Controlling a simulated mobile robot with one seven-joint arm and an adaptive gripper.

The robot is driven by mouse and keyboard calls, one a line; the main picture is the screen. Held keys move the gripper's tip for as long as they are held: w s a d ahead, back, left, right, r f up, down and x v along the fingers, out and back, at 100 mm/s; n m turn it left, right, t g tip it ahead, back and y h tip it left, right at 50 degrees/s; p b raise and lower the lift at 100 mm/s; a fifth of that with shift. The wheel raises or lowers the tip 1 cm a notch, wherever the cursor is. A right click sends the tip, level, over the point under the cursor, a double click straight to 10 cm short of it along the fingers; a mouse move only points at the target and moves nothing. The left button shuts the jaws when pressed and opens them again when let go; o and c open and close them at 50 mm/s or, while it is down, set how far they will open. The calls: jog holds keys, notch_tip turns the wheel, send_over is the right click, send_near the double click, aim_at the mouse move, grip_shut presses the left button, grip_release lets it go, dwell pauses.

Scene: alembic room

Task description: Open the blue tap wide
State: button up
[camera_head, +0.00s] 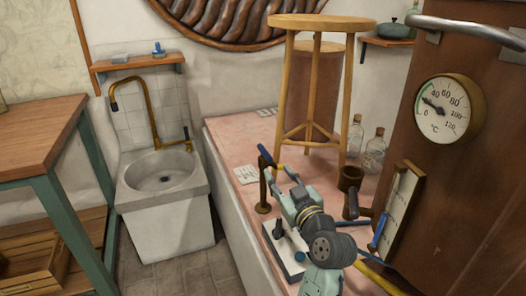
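A slim brass post (263,192) stands on the pink bench top, with a blue lever (266,155) at its top; this looks like the blue tap. The lever slants down to the right towards my gripper. My gripper (284,174) is just right of the post, at the end of my grey-green arm. Small blue parts show at its tip. I cannot tell whether it touches the lever or whether its fingers are open. Another blue handle (378,231) is on the right, by a pale panel.
A wooden stool (317,22) stands on the bench (228,127) behind my gripper. Glass bottles (374,153) and a brown cup (350,179) are to the right. A brown cabinet with a dial gauge (450,108) fills the right side. The sink (163,171) is at left.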

aim_at(271, 162)
jog(key=p+x, duration=0.1)
jog(key=x, duration=0.2)
jog(key=f+x, duration=0.1)
jog(key=x, duration=0.3)
jog(key=d+p+x, duration=0.1)
jog(key=x, duration=0.2)
jog(key=shift+w+f+p, duration=0.15)
jog(key=shift+w+p, duration=0.15)
jog(key=shift+w, duration=0.15)
grip_shut()
